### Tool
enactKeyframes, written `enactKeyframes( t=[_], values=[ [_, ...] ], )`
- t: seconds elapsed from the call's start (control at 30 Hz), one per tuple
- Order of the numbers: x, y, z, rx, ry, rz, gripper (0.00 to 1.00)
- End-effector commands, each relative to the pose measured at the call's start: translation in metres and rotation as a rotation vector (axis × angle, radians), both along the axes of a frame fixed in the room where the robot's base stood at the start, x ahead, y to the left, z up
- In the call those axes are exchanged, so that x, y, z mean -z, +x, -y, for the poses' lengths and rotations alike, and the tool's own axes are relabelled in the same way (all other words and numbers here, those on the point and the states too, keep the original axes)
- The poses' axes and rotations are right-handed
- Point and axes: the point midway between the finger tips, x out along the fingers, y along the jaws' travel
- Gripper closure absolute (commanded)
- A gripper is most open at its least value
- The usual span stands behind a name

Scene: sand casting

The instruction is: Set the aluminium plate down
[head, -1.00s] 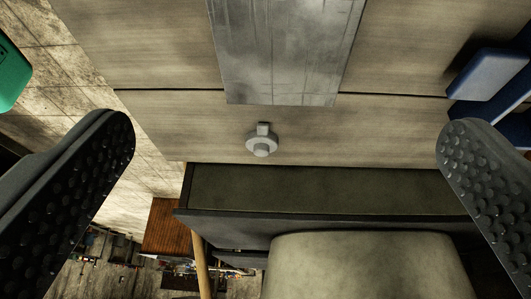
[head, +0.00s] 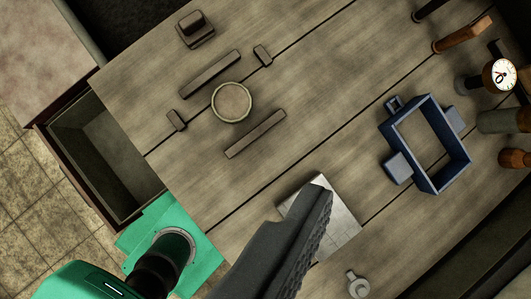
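The aluminium plate (head: 343,226) is a pale grey metal sheet that appears to lie flat on the wooden tabletop, right of lower centre. One dark finger of my gripper (head: 300,240) crosses in front of it and hides its left part. The finger's ridged pad faces right and is bare, with nothing pressed against it. The other finger is out of view. Whether the visible finger touches the plate cannot be told.
A small grey round fitting (head: 357,285) lies below the plate. A blue frame (head: 450,170) stands to the right, near a dial gauge (head: 499,75). A round dish (head: 232,102) and several dark bars lie upper left. An open drawer (head: 105,150) is at left. Bare tabletop surrounds the plate.

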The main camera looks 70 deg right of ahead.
Motion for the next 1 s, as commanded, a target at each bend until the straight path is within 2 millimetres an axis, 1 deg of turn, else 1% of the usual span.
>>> enactKeyframes(
  t=[0.03, 0.07, 0.1, 0.17, 0.2, 0.27, 0.3, 0.4, 0.43, 0.5, 0.6, 1.0],
  values=[
    [-0.026, -0.008, -0.003, 0.034, 0.057, 0.08, 0.0],
    [-0.041, -0.012, -0.005, 0.055, 0.095, 0.13, 0.0],
    [-0.061, -0.018, -0.007, 0.084, 0.149, 0.192, 0.0],
    [-0.092, -0.028, -0.011, 0.121, 0.233, 0.286, 0.0],
    [-0.112, -0.037, -0.013, 0.144, 0.29, 0.345, 0.0],
    [-0.139, -0.048, -0.016, 0.171, 0.373, 0.424, 0.0],
    [-0.156, -0.057, -0.017, 0.186, 0.425, 0.474, 0.0],
    [-0.188, -0.075, -0.02, 0.213, 0.536, 0.567, 0.0],
    [-0.196, -0.08, -0.021, 0.218, 0.562, 0.588, 0.0],
    [-0.209, -0.089, -0.02, 0.227, 0.609, 0.625, 0.0],
    [-0.218, -0.095, -0.019, 0.234, 0.645, 0.65, 0.0],
    [-0.219, -0.095, -0.02, 0.236, 0.651, 0.654, 0.0]
  ],
)
